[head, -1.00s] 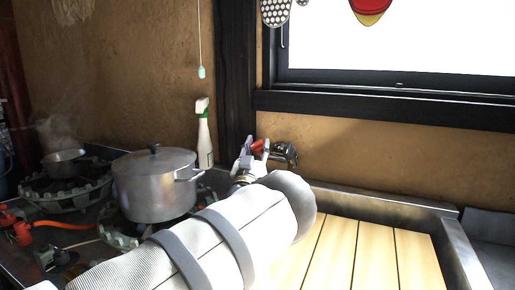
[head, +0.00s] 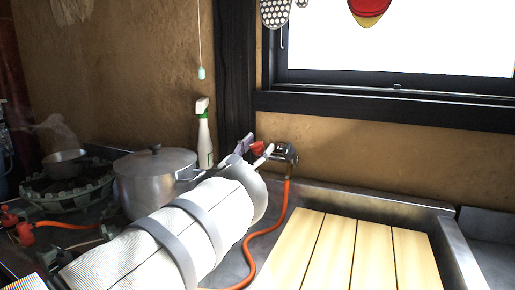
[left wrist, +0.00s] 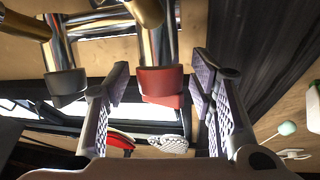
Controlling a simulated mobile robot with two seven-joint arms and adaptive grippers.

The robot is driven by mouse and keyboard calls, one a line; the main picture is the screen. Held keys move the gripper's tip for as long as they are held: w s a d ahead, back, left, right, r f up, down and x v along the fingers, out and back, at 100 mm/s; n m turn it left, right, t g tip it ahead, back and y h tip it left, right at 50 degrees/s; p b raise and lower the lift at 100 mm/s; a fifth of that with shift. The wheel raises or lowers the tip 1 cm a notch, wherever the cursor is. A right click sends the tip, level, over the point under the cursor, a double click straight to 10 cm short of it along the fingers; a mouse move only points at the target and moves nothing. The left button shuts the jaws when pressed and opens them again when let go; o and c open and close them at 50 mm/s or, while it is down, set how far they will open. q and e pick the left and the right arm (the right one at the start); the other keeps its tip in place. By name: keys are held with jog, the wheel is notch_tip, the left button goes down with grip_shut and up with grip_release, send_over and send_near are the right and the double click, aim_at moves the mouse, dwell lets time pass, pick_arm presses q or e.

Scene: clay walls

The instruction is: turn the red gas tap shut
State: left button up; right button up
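The red gas tap (head: 257,149) is on a metal pipe fitting (head: 285,153) at the clay wall, below the window. In the left wrist view its red handle (left wrist: 162,85) sits between my two fingers, with a visible gap on each side. My left gripper (head: 254,150) is open at the tap, one finger on each side of the handle. The fingers also show in the left wrist view (left wrist: 160,92), their ribbed pads facing the handle and apart from it.
An orange hose (head: 286,205) runs down from the fitting beside my left arm. A lidded pot (head: 150,180) and a steaming pan (head: 66,162) are on the left. A spray bottle (head: 205,140) stands by the dark post. Wooden slats (head: 335,255) lie over the sink.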

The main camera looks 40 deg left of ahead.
aim_at(254, 151)
pick_arm(q)
jog(key=shift+s, duration=0.1)
jog(key=v, duration=0.7)
jog(key=shift+s+f, duration=0.1)
jog(key=shift+s, duration=0.1)
jog(key=shift+w, duration=0.1)
